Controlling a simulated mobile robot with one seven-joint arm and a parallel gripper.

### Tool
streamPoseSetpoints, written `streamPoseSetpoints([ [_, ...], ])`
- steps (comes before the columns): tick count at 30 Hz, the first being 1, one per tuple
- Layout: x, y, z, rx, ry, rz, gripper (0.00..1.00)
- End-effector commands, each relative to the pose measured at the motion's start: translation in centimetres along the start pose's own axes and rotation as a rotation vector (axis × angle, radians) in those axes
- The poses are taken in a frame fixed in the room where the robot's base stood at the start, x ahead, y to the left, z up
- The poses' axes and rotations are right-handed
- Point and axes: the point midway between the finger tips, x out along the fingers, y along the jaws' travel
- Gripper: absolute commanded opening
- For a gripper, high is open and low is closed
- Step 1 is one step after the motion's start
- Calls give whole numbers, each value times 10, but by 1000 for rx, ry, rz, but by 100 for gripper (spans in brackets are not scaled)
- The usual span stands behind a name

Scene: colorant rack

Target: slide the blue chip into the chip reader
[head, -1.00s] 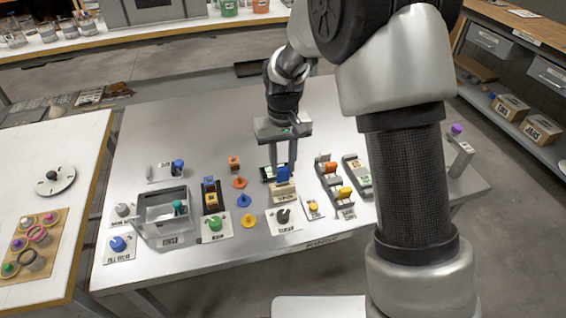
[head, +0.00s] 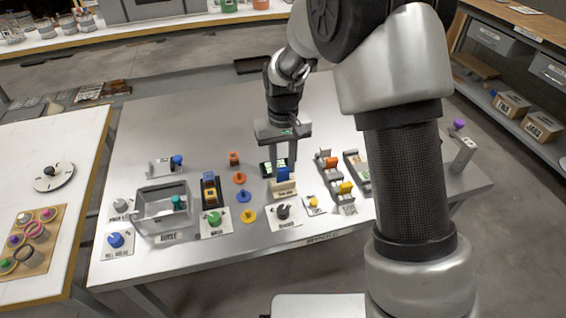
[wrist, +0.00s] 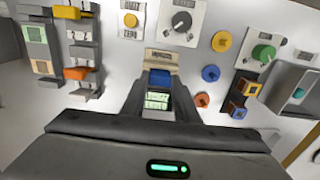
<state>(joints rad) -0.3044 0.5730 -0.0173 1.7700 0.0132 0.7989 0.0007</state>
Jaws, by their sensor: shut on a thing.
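The blue chip (head: 283,175) is upright between the fingertips of my gripper (head: 282,166), which is shut on it. It also shows in the wrist view (wrist: 160,77) between the two fingers. The chip reader, a beige labelled block (head: 283,188), stands directly under and in front of the chip in the head view. In the wrist view the reader (wrist: 161,58) lies just beyond the chip. The chip's lower edge meets the reader's top in the picture; I cannot tell how deep it sits in the slot. A lit green display (wrist: 157,100) shows between my fingers.
A grey rack with orange and yellow chips (head: 345,188) stands close on the right. A black knob plate (head: 283,212) lies in front of the reader. Blue and orange pegs, a green knob (head: 213,218) and an open grey bin (head: 150,212) are left. The table behind is clear.

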Motion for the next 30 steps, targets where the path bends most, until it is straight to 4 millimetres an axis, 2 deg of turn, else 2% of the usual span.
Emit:
streamPoseSetpoints([
  [23,21,0,0,0,0,0,6],
  [28,20,0,0,0,0,0,6],
  [29,20,0,0,0,0,0,32],
  [30,20,0,0,0,0,0,39],
])
